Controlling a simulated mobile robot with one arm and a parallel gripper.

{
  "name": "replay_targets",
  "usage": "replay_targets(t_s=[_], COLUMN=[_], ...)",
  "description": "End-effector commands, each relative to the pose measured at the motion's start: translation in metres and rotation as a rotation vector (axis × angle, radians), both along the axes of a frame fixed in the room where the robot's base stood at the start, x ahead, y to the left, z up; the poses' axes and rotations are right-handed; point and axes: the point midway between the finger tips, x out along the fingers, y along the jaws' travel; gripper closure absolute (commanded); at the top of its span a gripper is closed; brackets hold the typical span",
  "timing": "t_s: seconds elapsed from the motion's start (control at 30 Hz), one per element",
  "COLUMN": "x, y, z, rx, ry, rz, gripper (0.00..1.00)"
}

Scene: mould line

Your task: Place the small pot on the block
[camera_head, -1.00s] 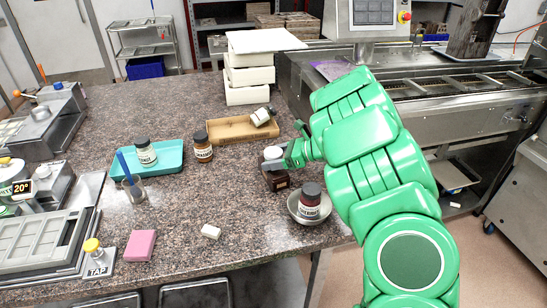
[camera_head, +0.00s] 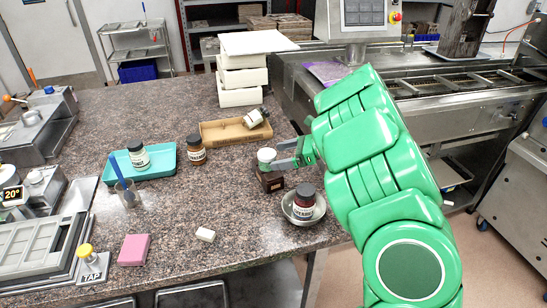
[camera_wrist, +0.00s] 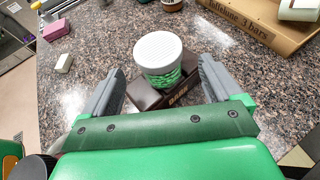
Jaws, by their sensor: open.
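The small pot (camera_wrist: 158,58) has a white lid and green, pebbly-looking sides. It stands upright on top of the dark brown block (camera_wrist: 178,100), which carries the word DARK. In the head view the pot (camera_head: 266,155) sits on the block (camera_head: 270,182) near the table's right side. My gripper (camera_wrist: 160,70) is open, with one grey finger on each side of the pot and visible gaps between. In the head view my gripper (camera_head: 285,156) reaches in from the right. The far side of the pot is hidden.
A metal bowl (camera_head: 291,214) with a dark-lidded jar (camera_head: 304,198) stands just in front of the block. A cardboard tray (camera_head: 222,135) with a tipped jar lies behind. A teal tray (camera_head: 163,172), a brown jar (camera_head: 196,152) and a pink block (camera_head: 134,250) are further left.

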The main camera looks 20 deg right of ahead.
Motion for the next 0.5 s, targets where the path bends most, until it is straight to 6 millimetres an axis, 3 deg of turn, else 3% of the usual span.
replay_targets(t_s=[0.5], x=[-0.024], y=[-0.047], z=[0.021], rx=[0.002], ry=[0.001], rz=[-0.003], gripper=[0.08])
